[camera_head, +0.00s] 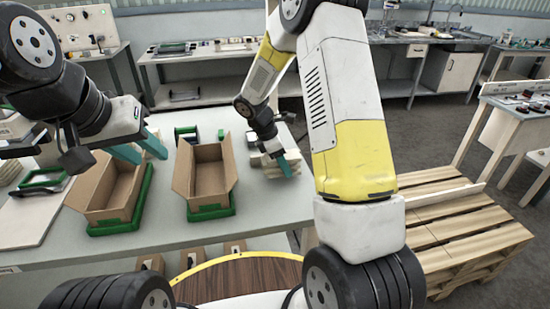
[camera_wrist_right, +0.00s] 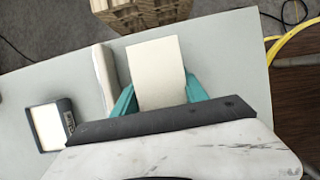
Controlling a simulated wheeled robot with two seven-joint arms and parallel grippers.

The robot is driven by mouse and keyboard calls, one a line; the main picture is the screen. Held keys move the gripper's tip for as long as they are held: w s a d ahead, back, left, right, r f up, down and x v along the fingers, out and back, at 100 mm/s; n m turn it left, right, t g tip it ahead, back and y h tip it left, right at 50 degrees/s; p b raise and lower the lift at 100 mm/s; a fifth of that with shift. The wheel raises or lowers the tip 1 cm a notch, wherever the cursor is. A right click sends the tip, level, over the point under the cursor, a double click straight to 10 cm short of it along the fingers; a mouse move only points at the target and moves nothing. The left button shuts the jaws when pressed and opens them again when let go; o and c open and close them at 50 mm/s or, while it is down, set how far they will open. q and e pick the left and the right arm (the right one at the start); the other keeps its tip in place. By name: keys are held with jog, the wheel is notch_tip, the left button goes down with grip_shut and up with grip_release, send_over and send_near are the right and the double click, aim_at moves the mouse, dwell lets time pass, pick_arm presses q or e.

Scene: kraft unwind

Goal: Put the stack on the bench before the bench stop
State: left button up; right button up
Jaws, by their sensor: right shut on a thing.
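My right gripper (camera_head: 285,166) is low over the right part of the grey bench (camera_head: 265,212). In the right wrist view its teal fingers (camera_wrist_right: 160,98) are on both sides of a flat cream stack (camera_wrist_right: 155,68), shut on it. The head view shows only the stack's pale edges (camera_head: 270,172), partly hidden by the gripper; I cannot tell whether it touches the bench. A pale bar (camera_wrist_right: 105,72), perhaps the bench stop, lies close to the stack's left side in the wrist view. My left gripper (camera_head: 139,150) is open and empty above the left carton.
Two open cartons (camera_head: 205,178) (camera_head: 108,190) stand in green frames on the bench. A dark device with a pale face (camera_wrist_right: 48,124) is left of the bar. Wooden pallets (camera_head: 455,225) are beyond the bench's right end. Bare bench lies in front of the stack.

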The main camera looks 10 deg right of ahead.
jog(key=shift+f, duration=1.25)
jog(key=shift+f, duration=0.15)
jog(key=o, duration=1.5)
